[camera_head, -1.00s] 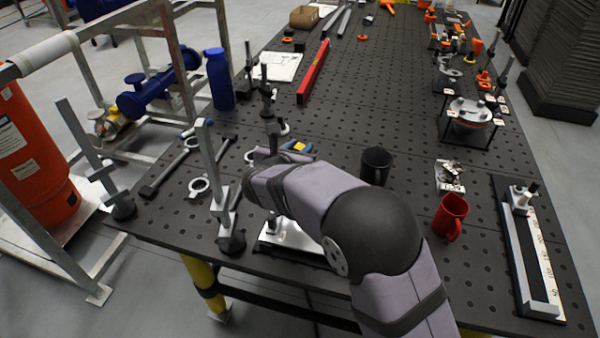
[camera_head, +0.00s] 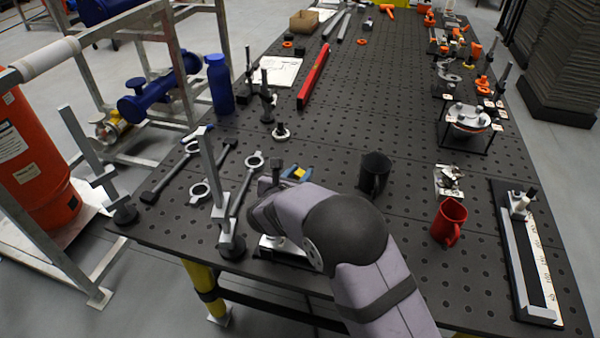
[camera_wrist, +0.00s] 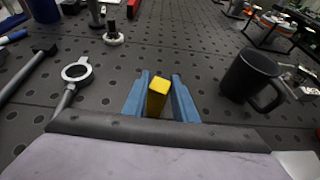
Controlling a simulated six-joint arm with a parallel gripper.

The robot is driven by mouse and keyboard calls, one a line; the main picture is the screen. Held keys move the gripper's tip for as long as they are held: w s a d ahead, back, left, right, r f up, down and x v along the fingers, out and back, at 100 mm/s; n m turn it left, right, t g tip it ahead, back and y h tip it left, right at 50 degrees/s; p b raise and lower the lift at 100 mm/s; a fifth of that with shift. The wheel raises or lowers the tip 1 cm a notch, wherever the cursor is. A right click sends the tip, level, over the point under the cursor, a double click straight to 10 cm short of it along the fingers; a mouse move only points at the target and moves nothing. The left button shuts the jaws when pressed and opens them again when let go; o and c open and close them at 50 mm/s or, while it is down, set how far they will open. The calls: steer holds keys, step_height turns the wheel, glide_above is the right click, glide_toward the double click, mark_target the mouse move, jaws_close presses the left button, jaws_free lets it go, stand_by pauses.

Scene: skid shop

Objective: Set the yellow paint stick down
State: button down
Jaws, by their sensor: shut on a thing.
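The yellow paint stick (camera_wrist: 156,97) stands out between the blue fingers of my gripper (camera_wrist: 161,98) in the wrist view. The fingers are shut on it. In the head view my gripper (camera_head: 296,174) is low over the near part of the black perforated table (camera_head: 350,130), partly hidden by my own arm. A bit of yellow shows between its blue fingers. I cannot tell whether the stick touches the table.
A black mug (camera_head: 375,172) stands just right of my gripper, and a red mug (camera_head: 449,220) farther right. A ring-ended wrench (camera_head: 246,180) and an upright grey clamp (camera_head: 213,190) are on the left. Bare table lies beyond the gripper.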

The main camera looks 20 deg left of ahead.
steer(key=shift+f, duration=0.2)
steer(key=c, duration=1.4)
jaws_free()
steer(key=shift+r, duration=0.2)
steer(key=b+v, duration=0.2)
steer(key=v, duration=1)
steer(key=shift+b, duration=0.3)
